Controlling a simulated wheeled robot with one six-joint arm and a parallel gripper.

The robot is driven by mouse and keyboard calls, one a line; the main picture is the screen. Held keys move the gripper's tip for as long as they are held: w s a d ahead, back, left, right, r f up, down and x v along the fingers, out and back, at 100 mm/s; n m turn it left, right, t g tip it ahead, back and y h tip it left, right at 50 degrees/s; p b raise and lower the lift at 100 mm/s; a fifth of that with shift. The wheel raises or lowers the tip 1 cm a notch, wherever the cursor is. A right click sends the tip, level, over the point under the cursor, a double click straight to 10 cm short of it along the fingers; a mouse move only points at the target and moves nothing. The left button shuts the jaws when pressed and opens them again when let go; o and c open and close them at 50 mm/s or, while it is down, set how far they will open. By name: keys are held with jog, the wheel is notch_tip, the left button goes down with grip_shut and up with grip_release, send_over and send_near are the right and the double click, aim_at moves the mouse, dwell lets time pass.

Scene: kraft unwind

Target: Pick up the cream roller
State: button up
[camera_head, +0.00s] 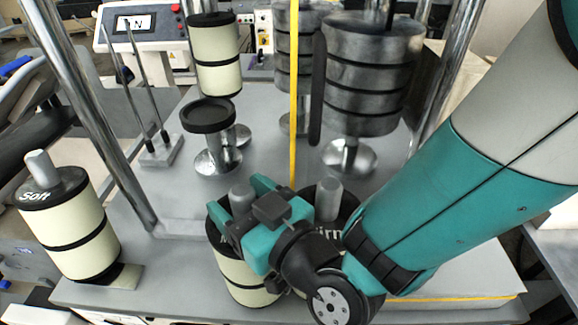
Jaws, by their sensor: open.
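Several cream rollers with black bands and black ends are in view. One, marked "Soft" (72,235), stands upright at the left with a grey knob on top. Another cream roller (243,272) stands at the front middle, partly hidden by my gripper (238,203). A third, with a black top lettered like "Firm" (328,228), is mostly hidden behind my gripper and arm. My gripper is open over the middle roller, with its grey knob (241,196) appearing between the fingers. I cannot tell whether the fingers touch it.
Another cream roller (215,58) is at the back, above a black-topped round stand (208,117). Stacked grey metal discs (370,80) stand at the back right. A chrome post (88,110) rises at left. A thin yellow strip (293,90) runs vertically. Grey tabletop (180,205) is bare left of my gripper.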

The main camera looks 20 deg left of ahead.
jog(key=shift+d, duration=0.1)
grip_shut()
jog(key=shift+w+r, duration=0.1)
jog(key=shift+r, duration=0.15)
